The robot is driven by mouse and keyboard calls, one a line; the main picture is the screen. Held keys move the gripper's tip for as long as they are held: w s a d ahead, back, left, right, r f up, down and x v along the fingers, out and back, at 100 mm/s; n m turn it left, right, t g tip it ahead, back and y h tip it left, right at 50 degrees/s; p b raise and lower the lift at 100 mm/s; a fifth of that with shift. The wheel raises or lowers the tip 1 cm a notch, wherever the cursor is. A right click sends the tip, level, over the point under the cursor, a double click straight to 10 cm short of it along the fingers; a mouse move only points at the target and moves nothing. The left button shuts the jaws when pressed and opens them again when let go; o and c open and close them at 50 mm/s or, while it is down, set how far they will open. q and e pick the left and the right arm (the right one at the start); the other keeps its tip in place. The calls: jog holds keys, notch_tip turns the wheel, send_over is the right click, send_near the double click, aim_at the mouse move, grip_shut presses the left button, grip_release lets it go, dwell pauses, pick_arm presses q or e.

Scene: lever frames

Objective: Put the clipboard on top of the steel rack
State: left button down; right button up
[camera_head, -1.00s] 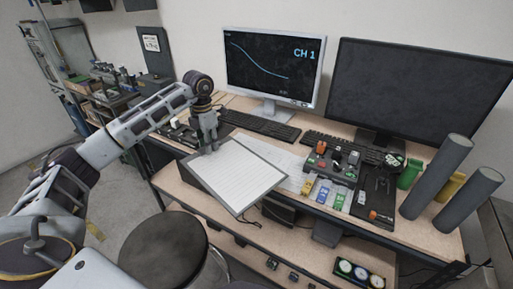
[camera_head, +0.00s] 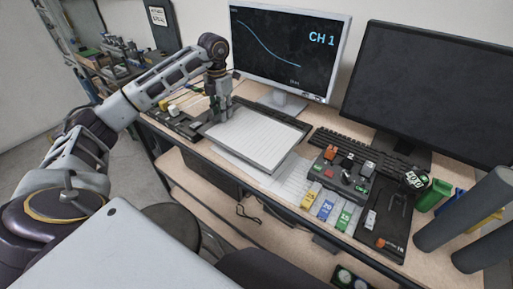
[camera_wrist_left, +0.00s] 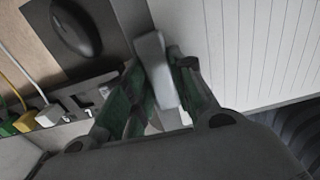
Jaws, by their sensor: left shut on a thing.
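The clipboard (camera_head: 252,140), grey with lined white paper, is in front of the monitor in the head view. It covers part of the keyboard and a paper sheet and appears held just above the desk. My left gripper (camera_head: 219,112) is shut on its clip end. In the left wrist view, the fingers (camera_wrist_left: 160,85) close around the pale clip, with the lined paper (camera_wrist_left: 245,50) to the right. A metal shelf rack (camera_head: 92,66), likely the steel rack, stands at the far left with things on it, partly hidden by my arm. My right gripper is not in view.
Two monitors (camera_head: 290,52) stand at the back of the desk. A control box (camera_head: 340,176), coloured blocks (camera_head: 326,207) and grey cylinders (camera_head: 465,208) fill the right side. A dark round stool (camera_head: 172,222) stands in front. Cables and plugs (camera_wrist_left: 45,115) lie near the gripper.

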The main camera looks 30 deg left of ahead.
pick_arm(q)
jog(key=shift+w+r, duration=0.1)
jog(key=shift+w, duration=0.15)
jog(key=shift+s, duration=0.1)
jog(key=shift+f, duration=3.15)
jog(key=shift+f+p, duration=0.35)
jog(key=shift+f, duration=1.5)
jog(key=c, duration=1.2)
grip_release()
jog(key=shift+r, duration=0.15)
